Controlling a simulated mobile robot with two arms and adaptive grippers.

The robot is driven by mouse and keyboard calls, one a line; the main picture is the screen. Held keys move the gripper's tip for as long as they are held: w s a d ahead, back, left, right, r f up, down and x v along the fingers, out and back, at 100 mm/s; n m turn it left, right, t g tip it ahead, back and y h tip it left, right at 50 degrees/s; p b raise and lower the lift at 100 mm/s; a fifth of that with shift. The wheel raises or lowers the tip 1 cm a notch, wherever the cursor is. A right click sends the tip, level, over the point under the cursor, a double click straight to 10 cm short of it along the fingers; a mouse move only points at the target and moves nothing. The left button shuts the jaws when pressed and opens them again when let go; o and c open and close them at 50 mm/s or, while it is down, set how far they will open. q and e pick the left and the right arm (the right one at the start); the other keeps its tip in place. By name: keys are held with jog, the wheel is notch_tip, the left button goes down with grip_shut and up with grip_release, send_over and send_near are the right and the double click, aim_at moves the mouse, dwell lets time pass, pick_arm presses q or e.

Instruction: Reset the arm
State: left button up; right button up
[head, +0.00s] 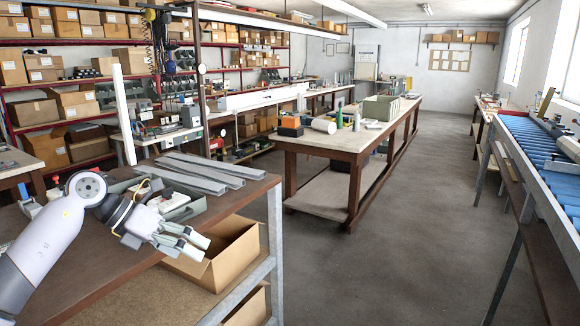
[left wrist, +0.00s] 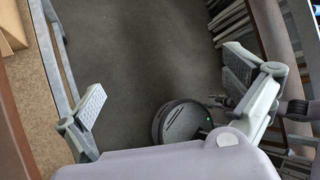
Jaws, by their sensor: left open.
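My left arm comes in from the left over the brown workbench (head: 110,262). My left gripper (head: 203,247) is open and empty, out past the bench's right edge and above an open cardboard box (head: 232,262). My right gripper does not show.
A grey tray with small parts (head: 182,203) lies on the bench close behind the gripper. A long wooden table (head: 340,140) stands beyond, and a blue roller conveyor (head: 545,150) runs along the right. The floor (head: 420,220) between them is clear.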

pick_arm(q)
jog(key=w+d+f+n+t+h, duration=0.35)
jog(key=f+n, duration=0.35)
jog(key=f, duration=0.3)
jog(key=w+d+f+n+t+h, duration=0.2)
jog(key=f+n+t+h, duration=0.15)
jog(key=f+n, duration=0.45)
jog(key=s+a+f+n+t+y, duration=0.1)
jog(key=s+a+f+n+y, duration=0.3)
jog(key=f, duration=0.6)
jog(key=s+a+f+n+t+y, duration=0.1)
jog(key=s+f+n+y, duration=0.3)
jog(key=f, duration=0.6)
jog(key=s+a+f+n+t+y, duration=0.1)
jog(key=s+a+f+n+y, duration=0.15)
jog(key=f+n, duration=0.55)
jog(key=s+a+f+n+g+y, duration=0.1)
jog(key=s+f+n+g+y, duration=0.2)
jog(key=s+f, duration=1.05)
jog(key=s+a+f+n+g+y, duration=0.1)
jog(key=s+f+n+g+y, duration=0.2)
jog(key=s+f, duration=1.05)
jog(key=s+d+n+g, duration=0.1)
jog(key=s+g, duration=0.4)
jog(key=s, duration=1.6)
jog(key=shift+d+n+g+h, duration=0.35)
jog(key=shift+n+h, duration=0.1)
jog(key=shift+n, duration=0.15)
jog(key=shift+r, duration=0.1)
